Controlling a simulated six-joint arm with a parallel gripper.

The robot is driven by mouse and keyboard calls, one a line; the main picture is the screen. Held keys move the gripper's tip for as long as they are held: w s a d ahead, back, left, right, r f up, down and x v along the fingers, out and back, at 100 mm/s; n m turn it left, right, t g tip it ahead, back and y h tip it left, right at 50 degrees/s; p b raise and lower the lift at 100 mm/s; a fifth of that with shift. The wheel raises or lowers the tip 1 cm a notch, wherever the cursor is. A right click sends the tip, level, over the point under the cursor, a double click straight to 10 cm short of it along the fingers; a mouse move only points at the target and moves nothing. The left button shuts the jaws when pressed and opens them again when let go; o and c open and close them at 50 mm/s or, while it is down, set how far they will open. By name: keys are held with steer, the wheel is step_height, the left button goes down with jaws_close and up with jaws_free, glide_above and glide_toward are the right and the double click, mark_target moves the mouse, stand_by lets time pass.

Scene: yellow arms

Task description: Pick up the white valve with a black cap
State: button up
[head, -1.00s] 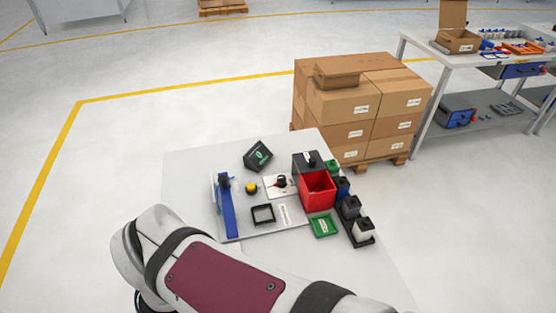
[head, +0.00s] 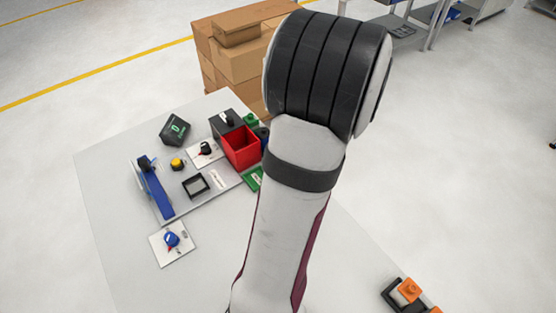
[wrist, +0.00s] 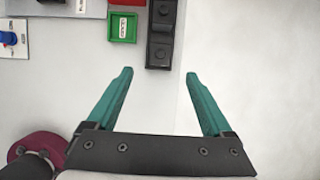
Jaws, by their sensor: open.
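I cannot make out the white valve with a black cap for certain now. In the head view my own arm covers the area to the right of the red bin, where the black rack stood. In the wrist view the black rack (wrist: 151,45) reaches down from the top edge and shows dark, roughly square tops; no white body can be told there. My gripper (wrist: 159,74) is open and empty, with its two teal fingers spread just below the rack's near end. My gripper is not visible in the head view.
A red bin (head: 240,148), a green tray (wrist: 123,28) and a white plate with a black knob (head: 205,148) are near. A blue valve (head: 171,239) lies on a white card. Orange parts (head: 409,290) sit at lower right. Tabletop right of the rack is clear.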

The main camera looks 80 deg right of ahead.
steer(key=x, duration=1.2)
steer(key=shift+s+a+f, duration=0.1)
steer(key=shift+f, duration=0.15)
jaws_close()
